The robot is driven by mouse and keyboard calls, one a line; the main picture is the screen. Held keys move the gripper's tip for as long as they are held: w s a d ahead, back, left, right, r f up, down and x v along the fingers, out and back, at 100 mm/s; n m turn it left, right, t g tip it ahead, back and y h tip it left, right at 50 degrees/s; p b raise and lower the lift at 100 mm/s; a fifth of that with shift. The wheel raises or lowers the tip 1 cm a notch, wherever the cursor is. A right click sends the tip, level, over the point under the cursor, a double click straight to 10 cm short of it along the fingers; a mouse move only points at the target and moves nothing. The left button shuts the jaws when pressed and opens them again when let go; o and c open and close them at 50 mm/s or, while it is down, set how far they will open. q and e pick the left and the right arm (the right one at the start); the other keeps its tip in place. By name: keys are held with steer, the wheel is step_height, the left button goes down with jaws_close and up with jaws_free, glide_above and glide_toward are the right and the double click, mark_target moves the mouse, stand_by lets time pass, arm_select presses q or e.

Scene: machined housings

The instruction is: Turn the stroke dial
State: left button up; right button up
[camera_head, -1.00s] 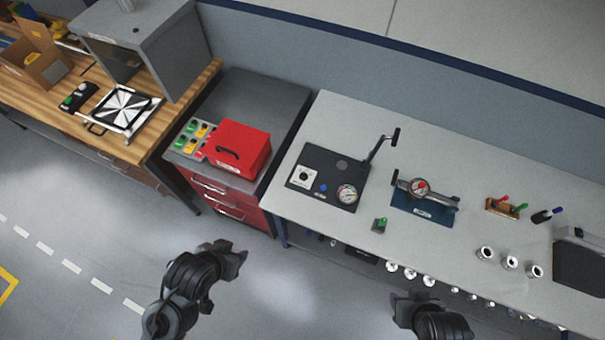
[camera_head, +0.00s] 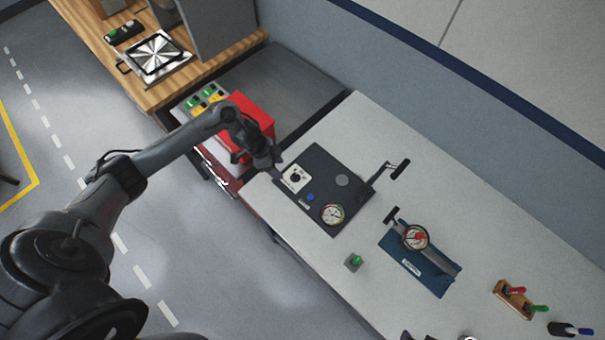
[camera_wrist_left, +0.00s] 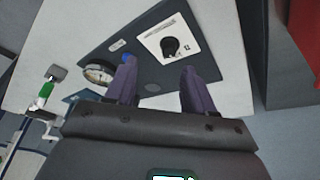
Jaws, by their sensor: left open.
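The stroke dial, a black knob (camera_head: 295,177) on a white square plate, sits at the left end of a dark panel (camera_head: 322,163) on the grey bench. In the left wrist view the knob (camera_wrist_left: 170,46) and its plate lie just beyond my fingertips, roughly between their lines. My left gripper (camera_head: 275,167) reaches in from the left, close beside the plate's upper left side. In the left wrist view my left gripper (camera_wrist_left: 158,70) is open and empty, apart from the knob. Small dark tips at the bottom edge of the head view appear to be my right gripper (camera_head: 418,336).
A red box (camera_head: 254,112) stands behind my left forearm. A small green-topped switch (camera_head: 354,261) and a blue gauge fixture (camera_head: 425,262) are nearby.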

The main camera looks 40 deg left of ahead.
mark_target(295, 175)
arm_select(q)
steer(key=shift+t, duration=0.3)
steer(key=x, duration=0.3)
steer(key=w+x, duration=0.1)
steer(key=x, duration=0.2)
steer(key=b+x, duration=0.1)
steer(key=x, duration=0.2)
steer(key=shift+w+d+f, duration=0.1)
steer(key=shift+w+f, duration=0.05)
steer(key=shift+w, duration=0.35)
jaws_close()
